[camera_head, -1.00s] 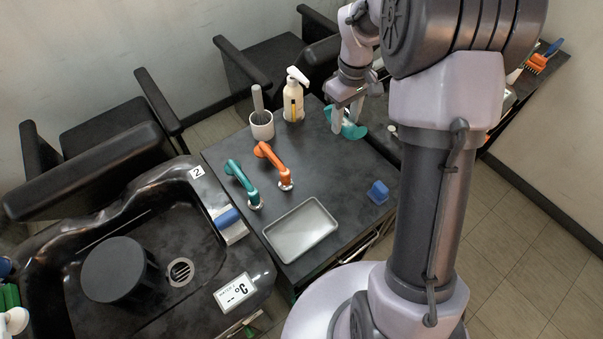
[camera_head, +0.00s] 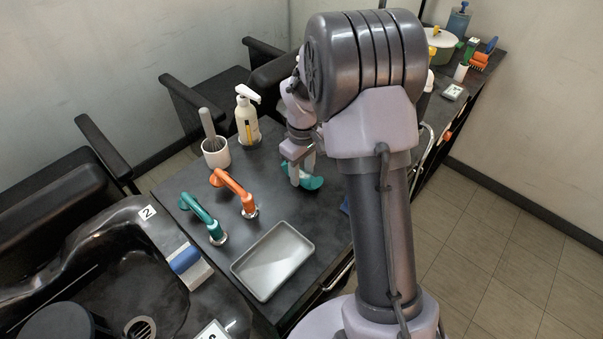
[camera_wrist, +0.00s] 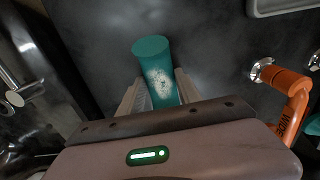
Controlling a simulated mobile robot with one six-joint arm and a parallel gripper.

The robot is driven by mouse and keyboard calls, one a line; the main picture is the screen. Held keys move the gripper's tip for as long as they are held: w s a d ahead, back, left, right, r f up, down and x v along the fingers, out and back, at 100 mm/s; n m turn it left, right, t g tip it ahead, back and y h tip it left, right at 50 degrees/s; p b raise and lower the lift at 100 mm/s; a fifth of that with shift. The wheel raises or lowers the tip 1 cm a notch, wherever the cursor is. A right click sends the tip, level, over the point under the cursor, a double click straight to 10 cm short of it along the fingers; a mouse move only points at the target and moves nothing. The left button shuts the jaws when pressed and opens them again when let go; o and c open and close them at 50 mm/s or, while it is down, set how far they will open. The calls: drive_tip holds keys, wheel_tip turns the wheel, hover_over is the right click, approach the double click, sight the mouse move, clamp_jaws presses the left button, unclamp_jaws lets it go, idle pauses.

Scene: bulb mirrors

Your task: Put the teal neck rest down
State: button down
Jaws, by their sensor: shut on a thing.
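The teal neck rest (camera_head: 312,183) is a curved piece low over the dark counter (camera_head: 330,210), toward its far right side. My gripper (camera_head: 302,182) is shut on it from above. In the wrist view the neck rest (camera_wrist: 157,72) sticks out between the two fingers of my gripper (camera_wrist: 160,92), with a pale speckled patch on its surface. I cannot tell whether it touches the counter.
An orange handle (camera_head: 234,190) and a teal handle (camera_head: 203,218) stand left of my gripper. A metal tray (camera_head: 273,261) lies in front. A white cup (camera_head: 216,152) and a pump bottle (camera_head: 247,115) stand behind. A basin (camera_head: 85,285) is at left.

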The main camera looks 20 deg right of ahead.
drive_tip(key=c, duration=0.8)
unclamp_jaws()
drive_tip(key=shift+f, duration=0.15)
wheel_tip(320, 180, up, 13)
drive_tip(key=p, duration=0.5)
wheel_tip(320, 180, up, 6)
drive_tip(key=r+m+t, duration=0.1)
drive_tip(key=m, duration=0.1)
hover_over(302, 175)
drive_tip(key=s+a, duration=0.4)
drive_tip(key=s+a+r+m+t, duration=0.1)
drive_tip(key=s+a+r+m, duration=0.1)
drive_tip(key=s, duration=0.4)
drive_tip(key=s+a+r+m+t+y, duration=0.1)
drive_tip(key=s+a+r+m+t, duration=0.1)
drive_tip(key=s+a, duration=0.3)
drive_tip(key=s+a+r+m+t+y, duration=0.1)
drive_tip(key=s+a+r+m, duration=0.1)
drive_tip(key=s, duration=0.6)
drive_tip(key=shift+s+a+m+t, duration=0.3)
drive_tip(key=shift+a+m+t, duration=0.1)
drive_tip(key=shift+a, duration=0.25)
